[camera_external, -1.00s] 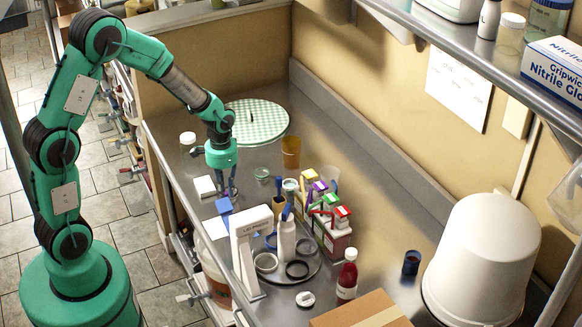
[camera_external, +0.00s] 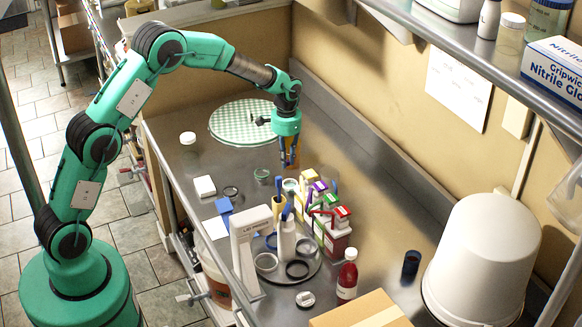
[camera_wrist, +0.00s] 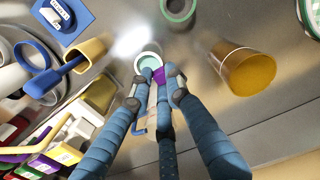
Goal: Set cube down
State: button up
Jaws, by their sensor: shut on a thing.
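A small purple piece, which I take for the cube (camera_wrist: 159,76), shows between the fingertips of my gripper (camera_wrist: 160,82) in the wrist view. The fingers cover most of it, so its full shape is hidden. In the external view my gripper (camera_external: 290,164) points down over the counter, in front of the amber cup (camera_external: 294,143) and behind the cartons. The cube cannot be made out there. In the wrist view the amber cup (camera_wrist: 243,70) stands right of the fingers, and a teal-rimmed white jar (camera_wrist: 148,60) shows just beyond the fingertips.
A blue square (camera_external: 224,205) and a white block (camera_external: 205,186) lie left. A green checked disc (camera_external: 232,121) is behind. Bare counter shows at right (camera_external: 385,205).

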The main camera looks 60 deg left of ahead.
jog(key=w, duration=1.2)
jog(key=shift+a+f, duration=0.25)
jog(key=shift+a, duration=0.1)
jog(key=shift+f, duration=0.1)
jog(key=shift+f, duration=3)
jog(key=shift+c, duration=0.3)
jog(key=shift+f, duration=0.1)
jog(key=shift+f+b, duration=0.45)
jog(key=shift+f, duration=1.35)
jog(key=shift+f, duration=0.15)
jog(key=o, duration=0.8)
